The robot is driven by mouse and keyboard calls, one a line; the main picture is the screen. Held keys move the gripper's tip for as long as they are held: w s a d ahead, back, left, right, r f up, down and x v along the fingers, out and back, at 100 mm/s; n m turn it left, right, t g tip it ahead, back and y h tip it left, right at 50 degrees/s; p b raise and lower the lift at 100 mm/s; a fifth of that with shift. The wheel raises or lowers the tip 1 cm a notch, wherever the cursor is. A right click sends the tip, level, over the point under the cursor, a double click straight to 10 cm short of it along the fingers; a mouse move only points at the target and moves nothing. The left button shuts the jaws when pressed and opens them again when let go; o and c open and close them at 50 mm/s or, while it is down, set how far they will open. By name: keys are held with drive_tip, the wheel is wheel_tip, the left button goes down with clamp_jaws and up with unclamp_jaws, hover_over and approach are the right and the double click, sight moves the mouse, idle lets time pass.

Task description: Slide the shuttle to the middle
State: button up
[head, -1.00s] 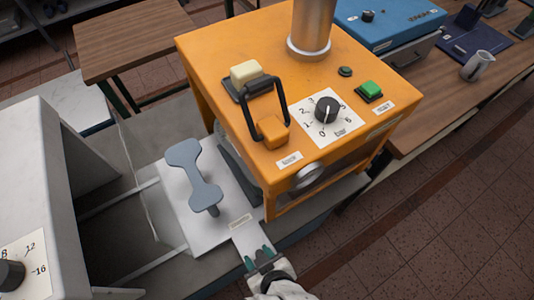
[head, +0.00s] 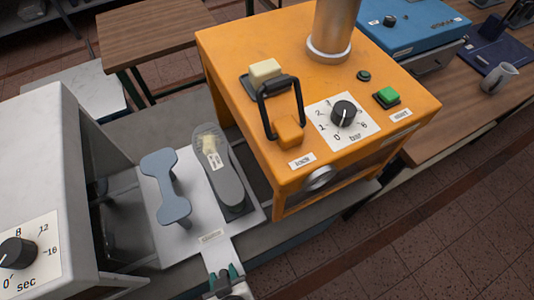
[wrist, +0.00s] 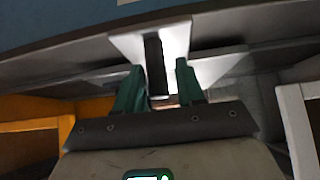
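The shuttle is a pale sliding plate (head: 190,239) on rails between the white machine and the orange press. It carries a blue-grey dumbbell-shaped piece (head: 166,188) and a grey shoe last (head: 222,175). A labelled tab runs from the plate's near edge toward my gripper (head: 224,280). In the wrist view, a dark upright handle bar (wrist: 154,62) stands between the green fingertips of my gripper (wrist: 157,80). The fingers are apart. The left finger lies close against the bar, with a gap beside the right finger; contact is unclear.
The orange press (head: 225,45) stands right of the shuttle, with a bar dial (head: 343,113) and green button (head: 388,96). The white machine (head: 40,150) with a seconds dial (head: 17,252) stands left. A blue machine (head: 410,22) is behind.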

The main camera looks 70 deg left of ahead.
drive_tip(key=shift+s, duration=0.4)
drive_tip(key=shift+w, duration=0.25)
drive_tip(key=shift+r, duration=0.1)
drive_tip(key=v, duration=0.8)
idle(0.4)
